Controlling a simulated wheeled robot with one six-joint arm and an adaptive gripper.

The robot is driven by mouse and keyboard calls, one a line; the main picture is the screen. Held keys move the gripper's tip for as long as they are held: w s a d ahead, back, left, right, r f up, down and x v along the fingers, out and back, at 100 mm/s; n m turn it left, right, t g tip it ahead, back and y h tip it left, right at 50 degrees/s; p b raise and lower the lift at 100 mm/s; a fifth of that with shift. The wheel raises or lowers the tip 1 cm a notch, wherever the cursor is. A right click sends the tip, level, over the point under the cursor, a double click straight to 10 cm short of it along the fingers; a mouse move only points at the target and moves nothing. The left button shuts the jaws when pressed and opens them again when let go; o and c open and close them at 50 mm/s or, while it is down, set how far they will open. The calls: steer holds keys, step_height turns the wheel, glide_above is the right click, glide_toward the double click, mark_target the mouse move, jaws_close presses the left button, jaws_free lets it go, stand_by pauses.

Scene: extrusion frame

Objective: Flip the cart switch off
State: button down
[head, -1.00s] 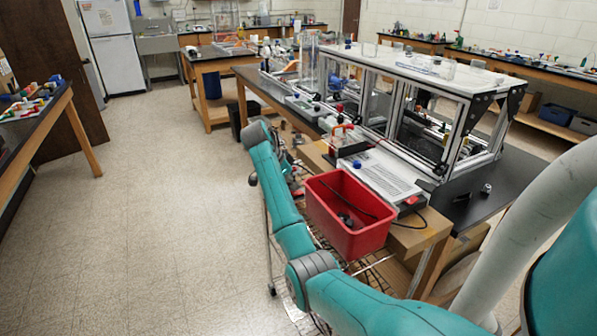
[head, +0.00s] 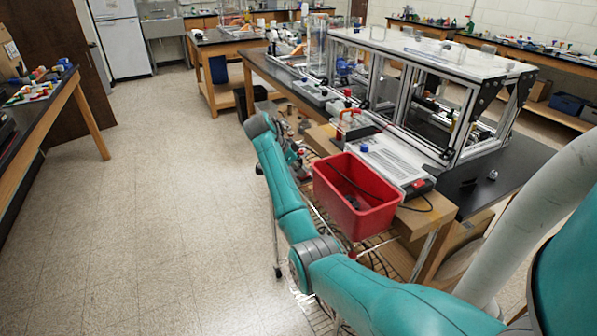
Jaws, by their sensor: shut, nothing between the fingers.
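I cannot pick out the cart switch for certain. A flat white and grey unit (head: 390,163) sits beside the red bin, with a small red part (head: 418,187) at its near right corner. That part is too small to tell whether it is a switch or how it is set. My teal arm reaches from the lower right up to a grey joint left of the bin.
The open red bin (head: 356,203) stands close to the right of my arm. Behind it is a metal extrusion frame (head: 455,125) with a white top (head: 440,52) on a dark bench. Wooden legs and wire shelving lie below. The floor (head: 150,220) at left is clear.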

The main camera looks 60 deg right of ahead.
steer(key=shift+s+d+r, duration=0.35)
steer(key=shift+d, duration=0.25)
steer(key=shift+r, duration=0.1)
